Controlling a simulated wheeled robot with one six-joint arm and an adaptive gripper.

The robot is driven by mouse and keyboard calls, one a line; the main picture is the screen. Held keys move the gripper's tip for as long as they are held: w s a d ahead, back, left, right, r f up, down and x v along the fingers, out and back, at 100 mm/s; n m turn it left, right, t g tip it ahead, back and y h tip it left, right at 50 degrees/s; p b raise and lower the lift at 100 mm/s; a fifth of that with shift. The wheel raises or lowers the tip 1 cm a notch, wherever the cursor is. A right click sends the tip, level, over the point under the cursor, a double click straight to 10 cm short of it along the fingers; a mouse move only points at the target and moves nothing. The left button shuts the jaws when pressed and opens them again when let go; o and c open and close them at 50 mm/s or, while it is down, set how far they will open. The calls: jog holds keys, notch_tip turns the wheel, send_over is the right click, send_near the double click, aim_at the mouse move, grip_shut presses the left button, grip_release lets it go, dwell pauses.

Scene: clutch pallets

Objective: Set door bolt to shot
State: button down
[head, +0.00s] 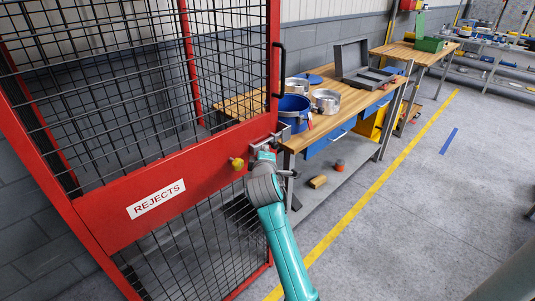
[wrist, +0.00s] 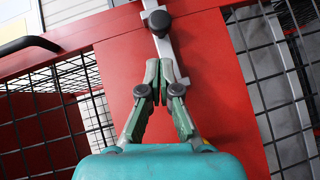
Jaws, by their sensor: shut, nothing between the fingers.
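The door bolt shows in the wrist view as a grey metal bar (wrist: 163,43) with a dark round knob (wrist: 159,21), lying across the red door panel (wrist: 215,75). In the head view the bolt (head: 282,135) is a grey fitting at the panel's right edge, partly behind my arm. My gripper (wrist: 161,64) is shut and empty, its fingertips together over the bar just below the knob. I cannot tell whether they touch the bar. In the head view my gripper (head: 265,153) is close to the bolt. The far end of the bolt is out of the wrist view.
The red mesh cage carries a REJECTS label (head: 156,199), a yellow knob (head: 237,163) and a black handle (head: 278,70). Right behind it stands a wooden workbench (head: 345,98) with a blue bucket (head: 294,112) and metal parts. The floor to the right is open.

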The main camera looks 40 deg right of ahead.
jog(key=v, duration=1)
jog(key=shift+a, duration=0.55)
jog(key=s+a+f+t+y, duration=0.3)
jog(key=s+a+f+y, duration=0.4)
jog(key=s+a+f, duration=1)
jog(key=s+a+r+m+y, duration=0.1)
jog(key=s+a+m, duration=0.2)
jog(key=s, duration=1)
jog(key=s+a+m+y, duration=0.2)
jog(key=s+a+m, duration=0.1)
jog(key=s, duration=1)
jog(key=shift+r+m+y, duration=0.3)
jog(key=shift+r+m, duration=0.1)
jog(key=shift+m, duration=0.3)
jog(key=c, duration=1.9)
grip_release()
